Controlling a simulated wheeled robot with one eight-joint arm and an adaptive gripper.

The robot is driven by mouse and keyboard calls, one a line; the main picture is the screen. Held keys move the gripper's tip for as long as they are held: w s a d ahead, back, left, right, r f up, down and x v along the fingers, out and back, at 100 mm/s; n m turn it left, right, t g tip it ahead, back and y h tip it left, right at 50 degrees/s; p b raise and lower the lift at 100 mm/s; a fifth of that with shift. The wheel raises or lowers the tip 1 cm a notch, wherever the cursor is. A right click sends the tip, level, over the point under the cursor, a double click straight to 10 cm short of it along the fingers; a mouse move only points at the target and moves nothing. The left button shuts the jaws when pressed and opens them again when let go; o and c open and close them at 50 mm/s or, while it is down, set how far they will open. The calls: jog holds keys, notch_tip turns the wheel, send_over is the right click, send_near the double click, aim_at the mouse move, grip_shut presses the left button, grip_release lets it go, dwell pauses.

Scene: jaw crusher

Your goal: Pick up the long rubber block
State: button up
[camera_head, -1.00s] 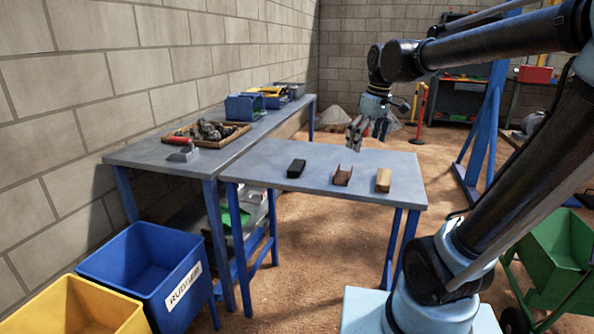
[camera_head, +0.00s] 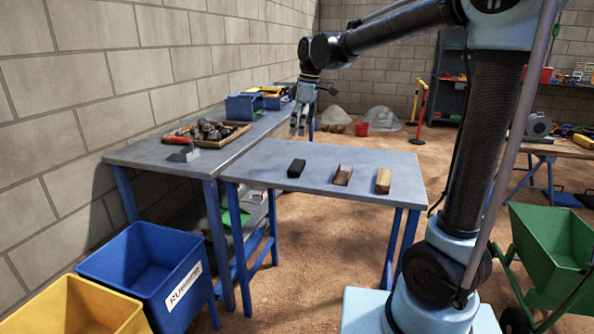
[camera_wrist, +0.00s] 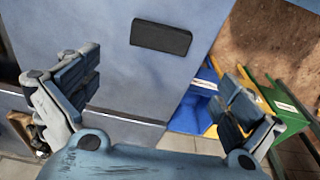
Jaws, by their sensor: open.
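The long rubber block is a black oblong block (camera_head: 296,168) lying on the near blue-grey table (camera_head: 330,183), toward its left side. It also shows in the wrist view (camera_wrist: 160,37), lying flat near the top, ahead of and between my fingers. My gripper (camera_head: 299,126) points down above the table's back edge, behind and above the black block. In the wrist view my gripper (camera_wrist: 160,98) has its fingers spread wide with nothing between them. The block is fully visible and apart from the fingers.
A brown channel-shaped piece (camera_head: 343,175) and a tan block (camera_head: 383,181) lie right of the black block. The longer table (camera_head: 150,152) along the wall bears a tray of rocks (camera_head: 206,132) and a blue bin (camera_head: 244,106). Blue (camera_head: 130,255) and yellow (camera_head: 75,305) bins stand front left.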

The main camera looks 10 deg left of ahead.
send_over(297, 164)
jog(key=f, duration=0.7)
jog(key=shift+s+d, duration=0.15)
jog(key=shift+d, duration=0.2)
jog(key=shift+a+f, duration=0.15)
jog(key=shift+f, duration=1.45)
jog(key=shift+a+f, duration=0.1)
jog(key=shift+f, duration=1.5)
jog(key=c, duration=0.9)
